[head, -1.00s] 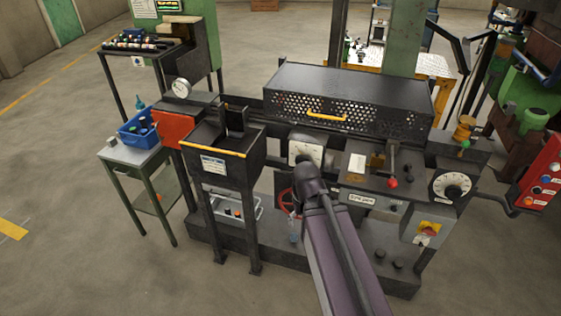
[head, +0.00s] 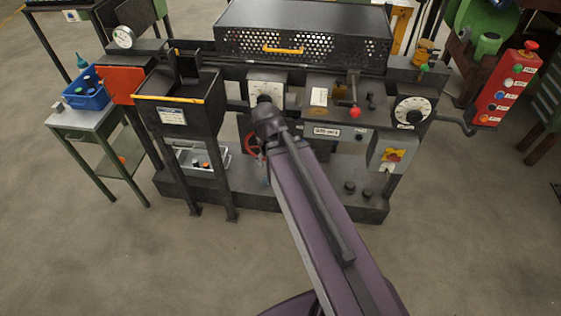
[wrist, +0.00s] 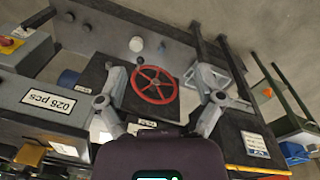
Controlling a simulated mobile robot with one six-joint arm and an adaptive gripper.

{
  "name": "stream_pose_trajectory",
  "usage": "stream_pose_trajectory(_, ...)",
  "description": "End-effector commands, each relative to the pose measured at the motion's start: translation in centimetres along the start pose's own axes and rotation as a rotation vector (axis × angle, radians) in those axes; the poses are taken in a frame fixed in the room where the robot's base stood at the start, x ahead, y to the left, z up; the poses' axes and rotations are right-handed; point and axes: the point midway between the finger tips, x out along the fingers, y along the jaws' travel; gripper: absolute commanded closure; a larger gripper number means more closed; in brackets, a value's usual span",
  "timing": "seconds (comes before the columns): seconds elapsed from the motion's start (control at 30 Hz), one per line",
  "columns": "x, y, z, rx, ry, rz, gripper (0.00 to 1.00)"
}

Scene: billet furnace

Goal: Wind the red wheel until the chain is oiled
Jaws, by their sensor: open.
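In the head view only the left part of the red wheel (head: 250,145) shows beside my arm. My gripper (wrist: 158,78) is open and empty in the wrist view, its two fingers to the left and right of the wheel in the picture. Whether they touch it cannot be told. In the head view my gripper is hidden behind my arm. I cannot make out a chain.
A black tank (head: 178,113) with a yellow-edged rim stands left of the wheel. A grey tray (head: 180,158) lies below it. A lever with a red knob (head: 354,112) sticks out above right. A red button box (head: 508,88) stands far right. The floor in front is open.

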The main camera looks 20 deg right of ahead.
Motion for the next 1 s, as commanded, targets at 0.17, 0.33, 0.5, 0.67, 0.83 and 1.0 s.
stream_pose_trajectory(0.17, 4.0, 0.6, -1.0, 0.066, 0.028, 0.073, 0.14)
stream_pose_trajectory(0.33, 6.8, 1.3, -1.9, 0.133, 0.063, 0.146, 0.14)
stream_pose_trajectory(0.5, 9.5, 1.9, -2.9, 0.198, 0.106, 0.215, 0.14)
stream_pose_trajectory(0.67, 11.9, 2.4, -3.8, 0.255, 0.151, 0.277, 0.14)
stream_pose_trajectory(0.83, 14.3, 2.9, -4.9, 0.316, 0.205, 0.34, 0.14)
stream_pose_trajectory(1.0, 16.7, 3.3, -5.9, 0.373, 0.265, 0.398, 0.14)
